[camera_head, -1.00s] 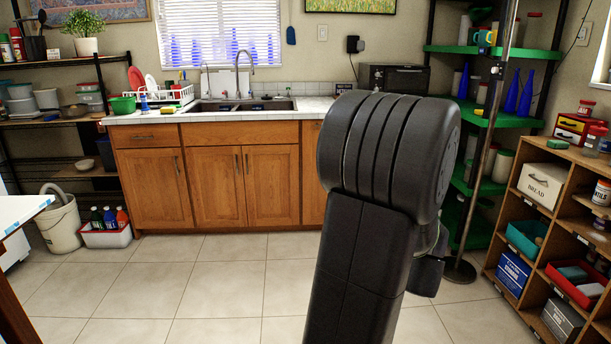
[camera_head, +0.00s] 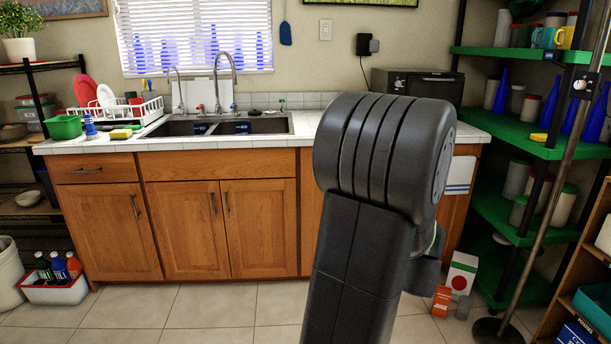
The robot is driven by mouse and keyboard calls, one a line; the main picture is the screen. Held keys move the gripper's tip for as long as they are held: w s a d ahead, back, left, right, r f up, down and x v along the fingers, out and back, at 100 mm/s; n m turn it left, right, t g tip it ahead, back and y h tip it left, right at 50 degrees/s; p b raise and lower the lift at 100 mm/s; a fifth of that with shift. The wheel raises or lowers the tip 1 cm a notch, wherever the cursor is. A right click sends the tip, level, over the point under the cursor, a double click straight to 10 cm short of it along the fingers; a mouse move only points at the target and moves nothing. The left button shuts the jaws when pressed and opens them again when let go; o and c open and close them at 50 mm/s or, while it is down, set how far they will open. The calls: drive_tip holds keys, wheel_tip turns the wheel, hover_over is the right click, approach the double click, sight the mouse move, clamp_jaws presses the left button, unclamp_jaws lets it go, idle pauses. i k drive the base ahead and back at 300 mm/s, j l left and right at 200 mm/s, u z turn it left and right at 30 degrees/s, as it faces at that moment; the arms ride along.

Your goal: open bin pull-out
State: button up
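A row of wooden base cabinets (camera_head: 180,225) stands under the white tiled counter. I cannot tell which front is the bin pull-out. The left door (camera_head: 107,232) has a vertical handle and a drawer (camera_head: 95,168) above it. Two sink doors (camera_head: 185,230) and (camera_head: 258,228) have vertical handles near their shared edge. All these fronts look shut. Another wooden front (camera_head: 311,215) is mostly hidden behind my black arm, so its handle is not visible. My arm's thick links fill the middle right. My gripper is not clearly visible.
A white tub of bottles (camera_head: 60,288) sits on the floor at left. An orange box (camera_head: 441,301), a white carton (camera_head: 461,274) and a glass (camera_head: 463,307) stand right of my arm. Green shelves (camera_head: 505,205) and a metal pole (camera_head: 555,190) bound the right. Floor ahead is clear.

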sight(312, 197)
drive_tip(key=i, duration=0.85)
drive_tip(key=i+z, duration=0.1)
drive_tip(key=i, duration=0.75)
drive_tip(key=i+j+z, duration=0.15)
drive_tip(key=i+z, duration=0.25)
drive_tip(key=k, duration=0.05)
